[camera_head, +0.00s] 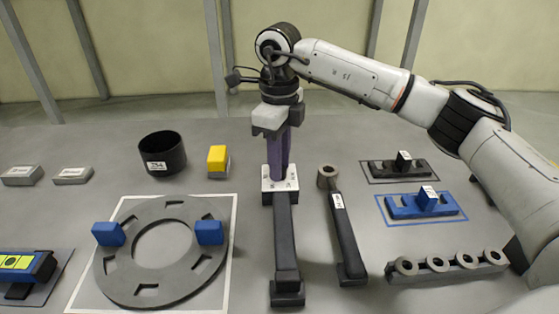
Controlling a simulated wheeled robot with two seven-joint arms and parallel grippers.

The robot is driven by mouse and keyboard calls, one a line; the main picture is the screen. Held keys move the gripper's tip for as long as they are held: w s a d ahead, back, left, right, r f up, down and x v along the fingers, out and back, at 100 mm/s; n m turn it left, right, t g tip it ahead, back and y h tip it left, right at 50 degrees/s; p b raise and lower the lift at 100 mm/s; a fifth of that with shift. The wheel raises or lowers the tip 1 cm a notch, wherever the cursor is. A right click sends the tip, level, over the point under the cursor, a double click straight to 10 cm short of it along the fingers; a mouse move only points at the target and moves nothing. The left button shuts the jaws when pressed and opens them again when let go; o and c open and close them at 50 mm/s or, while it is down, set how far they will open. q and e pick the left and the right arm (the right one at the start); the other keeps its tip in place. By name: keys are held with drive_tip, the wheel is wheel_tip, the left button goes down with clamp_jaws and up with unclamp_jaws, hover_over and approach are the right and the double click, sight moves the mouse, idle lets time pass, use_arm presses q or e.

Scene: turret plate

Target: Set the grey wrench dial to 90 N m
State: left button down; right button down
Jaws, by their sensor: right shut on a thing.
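A torque wrench with a dark grey bar (286,240) lies on the table, pointing toward me. At its far end is a white plate (281,186) with small dark marks, too small to read. My right gripper (281,160) points straight down over this plate. It is shut at the plate, with an upright purple part in line below the gripper body. I cannot make out the grey dial, which is hidden at the gripper's lower end, or its setting. My left gripper is out of view.
Right of it lies a second wrench (345,230) with a ring head. A slotted grey ring plate (125,267) with blue blocks is at left. A black cup (162,155) and yellow block (217,159) stand behind. Blue tray (405,209) and ring rack (450,273) are at right.

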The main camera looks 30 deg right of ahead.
idle(0.4)
drive_tip(key=c, duration=1.5)
unclamp_jaws()
wheel_tip(320, 180, up, 10)
drive_tip(key=shift+a+r+b, duration=0.1)
drive_tip(key=shift+r+b, duration=0.1)
drive_tip(key=shift+b, duration=0.15)
